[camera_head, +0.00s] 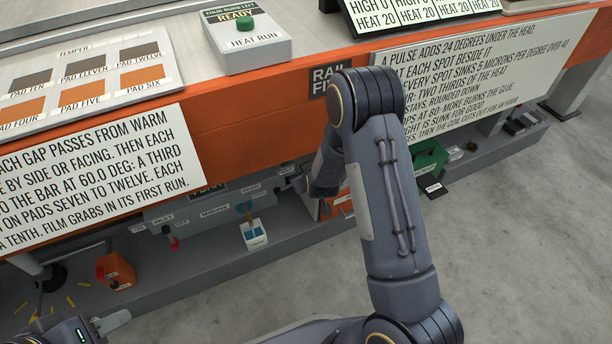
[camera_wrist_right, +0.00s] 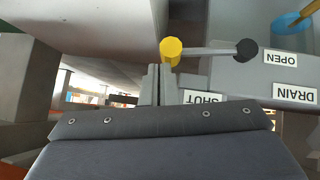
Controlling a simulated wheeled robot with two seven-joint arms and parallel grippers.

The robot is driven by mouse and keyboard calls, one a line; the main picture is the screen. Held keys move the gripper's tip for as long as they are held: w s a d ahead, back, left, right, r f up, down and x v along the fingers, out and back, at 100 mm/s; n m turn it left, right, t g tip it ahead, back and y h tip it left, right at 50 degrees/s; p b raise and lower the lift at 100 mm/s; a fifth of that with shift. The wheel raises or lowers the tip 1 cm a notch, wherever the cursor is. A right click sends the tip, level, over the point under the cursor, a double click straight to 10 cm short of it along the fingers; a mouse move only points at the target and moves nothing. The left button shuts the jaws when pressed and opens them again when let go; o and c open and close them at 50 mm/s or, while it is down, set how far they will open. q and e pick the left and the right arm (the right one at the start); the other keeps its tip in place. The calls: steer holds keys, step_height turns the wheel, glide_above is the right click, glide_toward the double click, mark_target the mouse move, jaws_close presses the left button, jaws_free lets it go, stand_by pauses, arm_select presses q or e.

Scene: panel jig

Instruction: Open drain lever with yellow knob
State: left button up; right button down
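The drain lever (camera_wrist_right: 208,50) shows in the right wrist view as a thin grey rod. It runs from a yellow knob (camera_wrist_right: 171,50) to a dark round pivot (camera_wrist_right: 247,50). SHUT, OPEN and DRAIN labels appear upside down beside it. My right gripper (camera_wrist_right: 160,72) has its two narrow fingers together, with the tips right by the knob. I cannot tell whether they touch it; the knob is not between them. In the head view my right arm hides most of this spot under the bench. My left gripper (camera_head: 112,320) is partly in view at the bottom left, its fingers unclear.
The orange bench edge (camera_head: 240,108) and its sign boards overhang the low grey shelf. The shelf carries a white box with a blue top (camera_head: 254,234), an orange box (camera_head: 117,271) and a green box (camera_head: 428,156). Open floor (camera_head: 510,240) lies at the right.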

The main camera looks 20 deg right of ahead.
steer(key=shift+s+d+f, duration=0.15)
steer(key=p+v, duration=0.3)
steer(key=v, duration=0.5)
stand_by(0.6)
